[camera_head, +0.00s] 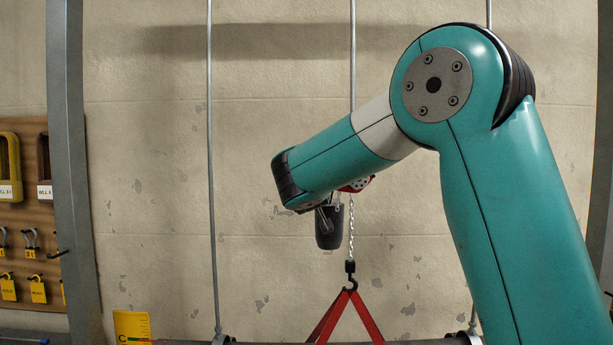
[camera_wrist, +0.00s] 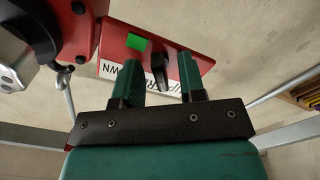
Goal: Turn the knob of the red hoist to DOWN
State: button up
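The red hoist (camera_head: 357,185) shows only as a small red part behind my arm in the head view. In the wrist view, its red body (camera_wrist: 85,30) and red control panel (camera_wrist: 187,56) fill the upper part. The black knob (camera_wrist: 159,71) stands on the panel, near a white label (camera_wrist: 113,71) on which "DOWN" shows in part. My gripper (camera_wrist: 160,76) is open, with one green finger on each side of the knob. Gaps seem to show between fingers and knob; contact cannot be told. The fingers and gripper body hide part of the label.
A green square (camera_wrist: 137,42) sits on the panel by the knob. A chain (camera_head: 350,235) hangs to a hook with red slings (camera_head: 345,315). A dark chain bag (camera_head: 329,227) hangs beside it. A board with padlocks and tags (camera_head: 28,225) is at left, behind a grey post (camera_head: 75,170).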

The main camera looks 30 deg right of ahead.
jog(key=shift+c, duration=0.4)
grip_shut()
jog(key=shift+f+b, duration=0.15)
jog(key=shift+b, duration=0.4)
jog(key=shift+m+b, duration=6.9)
jog(key=shift+b, duration=2.3)
